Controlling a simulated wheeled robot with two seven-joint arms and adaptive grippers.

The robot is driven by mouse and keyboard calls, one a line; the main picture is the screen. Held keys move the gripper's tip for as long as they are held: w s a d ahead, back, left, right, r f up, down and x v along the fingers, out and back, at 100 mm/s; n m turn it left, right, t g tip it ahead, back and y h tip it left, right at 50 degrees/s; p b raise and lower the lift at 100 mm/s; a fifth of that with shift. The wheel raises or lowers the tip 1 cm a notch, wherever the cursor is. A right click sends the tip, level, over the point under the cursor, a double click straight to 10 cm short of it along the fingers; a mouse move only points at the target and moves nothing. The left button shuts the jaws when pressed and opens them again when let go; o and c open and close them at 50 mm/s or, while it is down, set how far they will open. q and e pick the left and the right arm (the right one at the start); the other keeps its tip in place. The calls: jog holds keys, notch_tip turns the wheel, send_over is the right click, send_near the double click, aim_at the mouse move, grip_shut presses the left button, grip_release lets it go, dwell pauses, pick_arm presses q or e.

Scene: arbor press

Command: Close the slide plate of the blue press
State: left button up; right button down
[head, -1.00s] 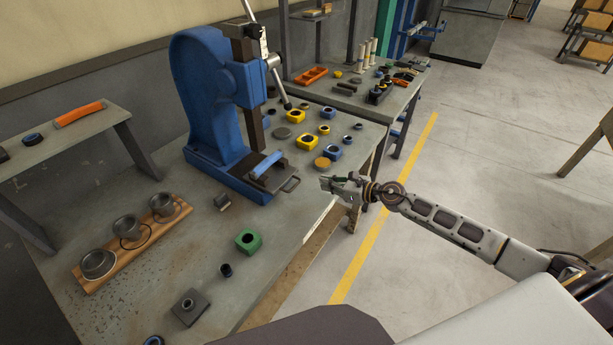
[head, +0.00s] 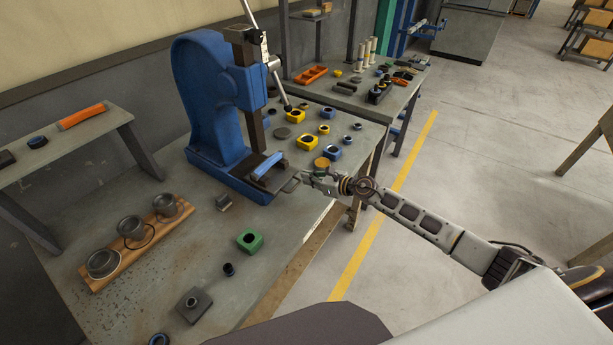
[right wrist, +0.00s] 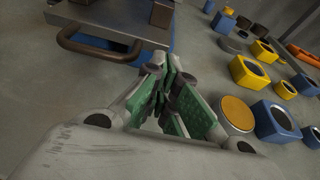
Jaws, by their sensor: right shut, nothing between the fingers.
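The blue press (head: 207,95) stands on the grey workbench. Its slide plate (head: 272,178) lies at the front of the base, with a loop handle (head: 291,185) sticking out toward the bench's front edge. The plate (right wrist: 112,17) and handle (right wrist: 75,45) also show at the upper left of the right wrist view. My right gripper (head: 306,177) is shut and empty, just right of the handle. In the right wrist view its green-padded fingers (right wrist: 165,75) are together, to the right of the handle; I cannot tell whether they touch it. My left gripper is not in view.
A yellow disc (right wrist: 237,113) and a blue block (right wrist: 276,122) lie right of the gripper. Several blue and yellow blocks sit behind them. A green block (head: 249,241) and a wooden rack of cups (head: 133,245) are nearer on the bench.

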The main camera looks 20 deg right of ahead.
aim_at(297, 173)
jog(key=shift+w+a, duration=0.35)
jog(key=shift+w, duration=0.05)
jog(key=shift+w+a, duration=0.6)
jog(key=shift+w, duration=0.2)
jog(key=shift+w+a, duration=0.6)
jog(key=shift+w, duration=0.2)
jog(key=shift+r, duration=0.1)
